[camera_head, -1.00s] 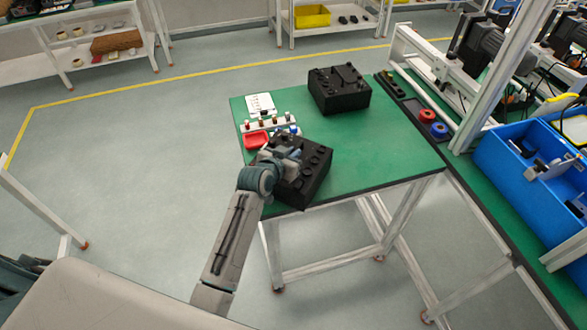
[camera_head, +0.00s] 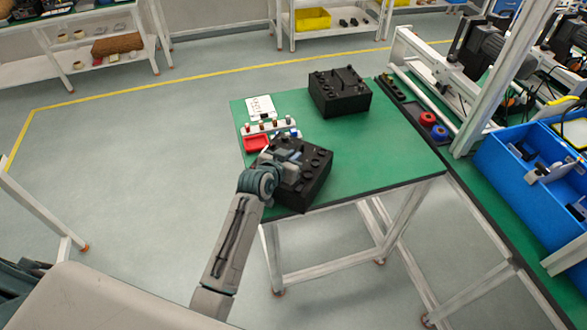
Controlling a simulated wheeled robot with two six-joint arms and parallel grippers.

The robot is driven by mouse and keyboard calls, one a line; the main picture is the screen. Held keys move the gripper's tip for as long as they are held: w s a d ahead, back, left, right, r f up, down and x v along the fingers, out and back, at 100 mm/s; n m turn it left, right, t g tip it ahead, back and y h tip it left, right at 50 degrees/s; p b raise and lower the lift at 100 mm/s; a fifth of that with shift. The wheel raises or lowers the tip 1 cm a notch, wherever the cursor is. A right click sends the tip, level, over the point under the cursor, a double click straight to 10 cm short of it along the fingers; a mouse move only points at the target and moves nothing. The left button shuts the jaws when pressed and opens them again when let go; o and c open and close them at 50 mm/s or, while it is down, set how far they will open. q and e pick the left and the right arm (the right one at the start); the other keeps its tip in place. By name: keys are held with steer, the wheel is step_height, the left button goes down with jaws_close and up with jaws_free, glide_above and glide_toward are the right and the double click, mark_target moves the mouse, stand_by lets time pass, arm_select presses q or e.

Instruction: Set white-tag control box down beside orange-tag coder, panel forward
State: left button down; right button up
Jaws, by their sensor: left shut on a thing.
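A black control box (camera_head: 308,181) with knobs on its panel is at the near left edge of the green table (camera_head: 390,150). My left gripper (camera_head: 287,160) is shut on it from its left side. Whether the box rests on the table or hangs just above it, I cannot tell. A second black box (camera_head: 340,97) with raised parts on top stands at the far side of the table. No white or orange tag can be made out. My right gripper is not in view. Coders with the conveyor machines stand at the upper right (camera_head: 478,42).
A red tray (camera_head: 256,144), a rack of small bottles (camera_head: 268,127) and a white sheet (camera_head: 262,106) lie at the table's left side. Red and blue rings (camera_head: 428,119) lie on the bench at right, near a blue crate (camera_head: 490,160). The table's right part is clear.

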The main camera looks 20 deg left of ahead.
arm_select(q)
steer(key=shift+w+r, duration=0.1)
steer(key=shift+r, duration=0.15)
steer(key=shift+w+r+b, duration=0.1)
steer(key=shift+r+b, duration=0.45)
steer(key=shift+r, duration=0.2)
steer(key=shift+r+b, duration=0.4)
steer(key=shift+r, duration=0.55)
steer(key=shift+s+a, duration=0.3)
steer(key=shift+s, duration=0.45)
steer(key=s+a+r+b, duration=0.1)
steer(key=s+a+b, duration=0.4)
steer(key=s, duration=0.7)
steer(key=shift+w+d+r+n+y+b, duration=0.15)
steer(key=shift+w+d+r+n+y, duration=0.2)
steer(key=shift+d, duration=0.4)
steer(key=shift+w+d+r+n+y+b, duration=0.2)
steer(key=shift+w+d+n+y, duration=0.2)
steer(key=shift+w+d+y, duration=0.25)
steer(key=shift+w+d+r+n+y+b, duration=0.15)
steer(key=shift+w+d+r+n+y, duration=0.15)
steer(key=shift+d, duration=0.5)
steer(key=shift+a+f, duration=0.1)
